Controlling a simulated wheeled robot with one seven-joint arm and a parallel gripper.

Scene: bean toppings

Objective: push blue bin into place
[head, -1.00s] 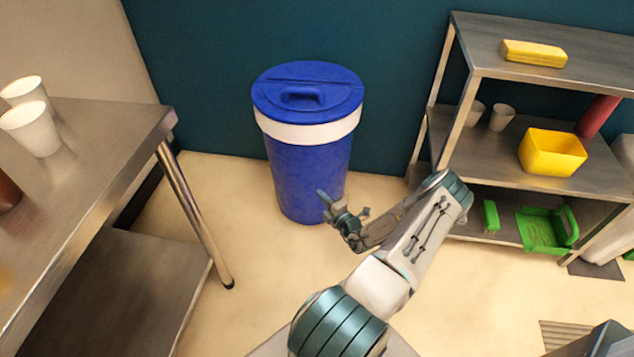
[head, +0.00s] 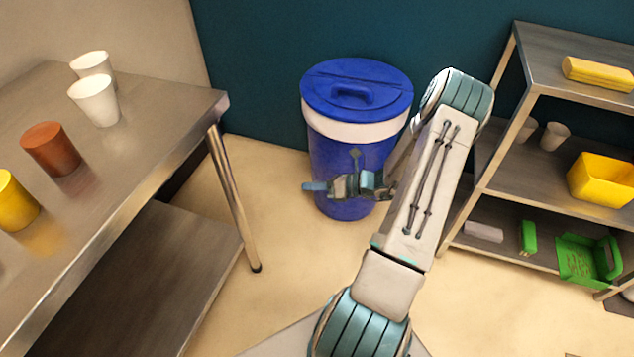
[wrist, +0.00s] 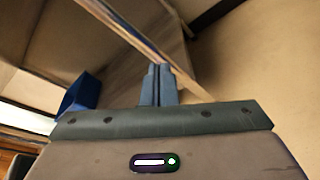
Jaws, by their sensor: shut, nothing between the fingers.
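The blue bin (head: 333,165) stands upright on the floor by the teal wall in the head view. It has a blue lid with a handle and a white band under the lid. My gripper (head: 308,187) is in front of the bin's lower body in the picture, with its fingers pointing left. It hides part of the bin, and I cannot tell whether they touch. In the wrist view the fingers (wrist: 158,84) are together with nothing between them. A blue object (wrist: 80,95) shows left of them; I cannot tell what it is.
A metal table (head: 150,130) with cups stands left of the bin, its front leg (head: 232,195) near the floor gap. A metal shelf unit (head: 560,110) with yellow and green items stands on the right. Floor (head: 275,190) is bare between table and bin.

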